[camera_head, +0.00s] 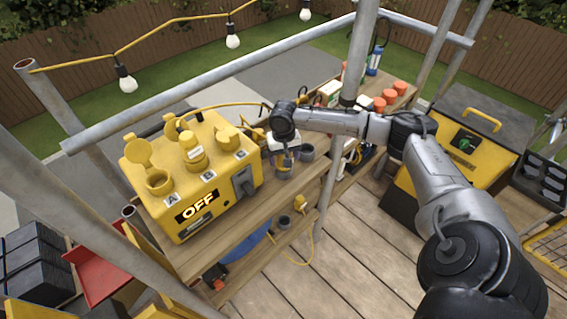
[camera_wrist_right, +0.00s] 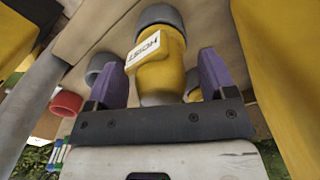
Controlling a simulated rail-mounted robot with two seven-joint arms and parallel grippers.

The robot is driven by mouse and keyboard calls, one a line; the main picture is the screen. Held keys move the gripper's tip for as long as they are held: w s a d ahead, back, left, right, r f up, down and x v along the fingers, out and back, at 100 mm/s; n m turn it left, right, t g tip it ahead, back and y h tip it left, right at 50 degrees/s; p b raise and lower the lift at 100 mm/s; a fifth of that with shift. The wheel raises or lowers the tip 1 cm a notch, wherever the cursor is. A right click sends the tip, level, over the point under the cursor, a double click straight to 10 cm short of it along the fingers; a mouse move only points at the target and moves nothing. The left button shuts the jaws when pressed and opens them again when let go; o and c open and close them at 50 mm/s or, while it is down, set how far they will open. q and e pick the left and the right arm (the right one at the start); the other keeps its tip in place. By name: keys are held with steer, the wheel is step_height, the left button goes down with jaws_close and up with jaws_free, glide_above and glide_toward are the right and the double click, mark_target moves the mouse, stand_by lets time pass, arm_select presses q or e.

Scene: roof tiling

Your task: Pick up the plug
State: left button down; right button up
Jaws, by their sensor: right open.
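The plug (camera_wrist_right: 160,62) is a yellow body with a grey end and a white "HOIST" label, seen in the right wrist view. My right gripper (camera_wrist_right: 160,78) is open, with one purple finger on each side of the plug. I cannot tell whether the fingers touch it. In the head view my right arm reaches in from the right, and its gripper (camera_head: 284,152) is low over the wooden bench beside the yellow power box (camera_head: 185,190). The plug is largely hidden there by my wrist. My left gripper is not in view.
The power box has sockets marked A, B and C, an "OFF" display and a grey lever (camera_head: 243,181). A grey cup-like part (camera_head: 307,152) stands close to my gripper. Another yellow plug-like piece (camera_head: 299,203) is on the lower shelf. A metal post (camera_head: 333,170) rises just right of the gripper.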

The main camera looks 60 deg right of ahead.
steer(key=shift+c, duration=0.2)
steer(key=c, duration=1.1)
steer(key=shift+o, duration=0.2)
steer(key=shift+r, duration=0.1)
